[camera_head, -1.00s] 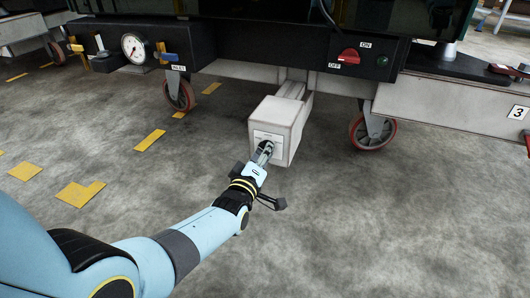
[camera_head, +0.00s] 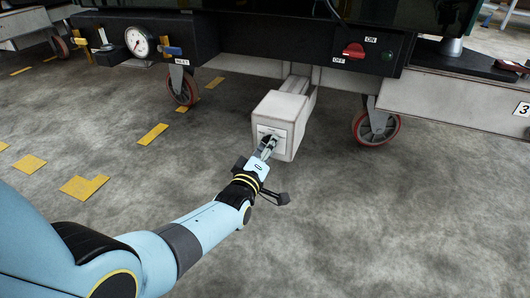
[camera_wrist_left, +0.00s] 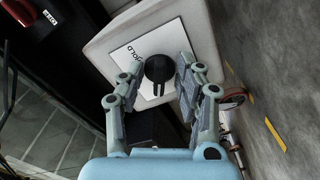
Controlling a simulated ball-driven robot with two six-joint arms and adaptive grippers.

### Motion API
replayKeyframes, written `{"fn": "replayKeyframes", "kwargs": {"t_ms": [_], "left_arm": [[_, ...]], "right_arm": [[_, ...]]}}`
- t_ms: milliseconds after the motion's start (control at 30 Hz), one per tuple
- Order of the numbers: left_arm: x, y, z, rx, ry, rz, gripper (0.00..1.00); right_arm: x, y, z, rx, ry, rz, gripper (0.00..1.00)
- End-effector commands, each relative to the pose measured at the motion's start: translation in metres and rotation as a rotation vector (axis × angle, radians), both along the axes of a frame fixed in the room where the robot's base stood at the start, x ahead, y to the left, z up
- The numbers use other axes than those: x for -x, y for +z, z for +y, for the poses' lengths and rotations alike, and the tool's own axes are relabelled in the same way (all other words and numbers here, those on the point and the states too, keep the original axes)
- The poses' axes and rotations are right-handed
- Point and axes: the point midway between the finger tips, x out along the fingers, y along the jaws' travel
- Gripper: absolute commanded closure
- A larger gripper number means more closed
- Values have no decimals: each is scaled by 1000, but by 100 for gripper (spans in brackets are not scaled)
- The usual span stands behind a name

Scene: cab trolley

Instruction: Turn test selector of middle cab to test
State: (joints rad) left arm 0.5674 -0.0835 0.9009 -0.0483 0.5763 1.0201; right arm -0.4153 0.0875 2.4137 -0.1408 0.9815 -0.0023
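The test selector is a black round knob (camera_wrist_left: 158,68) on a white plate (camera_wrist_left: 128,62), on the front of a pale box (camera_head: 284,107) under the middle cab. The word HOLD is printed on the plate beside the knob in the left wrist view. My left gripper (camera_head: 268,142) is in front of the plate and mostly covers the knob in the head view. In the left wrist view its two fingers (camera_wrist_left: 160,80) are apart, one on each side of the knob. I cannot tell whether they touch it. My right gripper is not in view.
Above the box, a dark cab frame carries a red ON/OFF switch (camera_head: 353,50) at right and a pressure gauge (camera_head: 139,41) at left. Red-rimmed caster wheels (camera_head: 376,127) stand on both sides. The concrete floor in front is clear, with yellow markings (camera_head: 83,187).

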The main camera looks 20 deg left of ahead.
Motion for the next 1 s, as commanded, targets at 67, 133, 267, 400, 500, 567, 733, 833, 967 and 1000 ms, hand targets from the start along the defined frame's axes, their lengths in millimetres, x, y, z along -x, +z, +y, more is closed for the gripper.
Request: {"fn": "replayKeyframes", "kwargs": {"t_ms": [67, 133, 267, 400, 500, 567, 733, 833, 967, 1000], "left_arm": [[8, -2, 0, 0, 0, 4, 65], [18, -2, 0, -1, 0, 4, 65], [47, -2, 2, 0, 0, 4, 65], [78, -2, 3, 0, 0, 4, 65], [97, -2, 3, 0, 0, 4, 65], [105, -2, 4, 0, 0, 4, 65], [118, -1, 4, 1, 0, 2, 65], [120, -1, 4, 1, 0, 2, 65], [120, -1, 4, 1, 0, 2, 65], [119, -1, 4, 1, 0, 2, 65]], "right_arm": [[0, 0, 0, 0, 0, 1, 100], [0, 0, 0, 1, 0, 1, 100], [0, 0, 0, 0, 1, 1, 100], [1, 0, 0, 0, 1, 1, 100], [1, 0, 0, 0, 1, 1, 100], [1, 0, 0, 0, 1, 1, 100], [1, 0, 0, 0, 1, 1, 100], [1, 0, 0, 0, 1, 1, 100], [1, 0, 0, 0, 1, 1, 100], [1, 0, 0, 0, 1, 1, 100]]}}
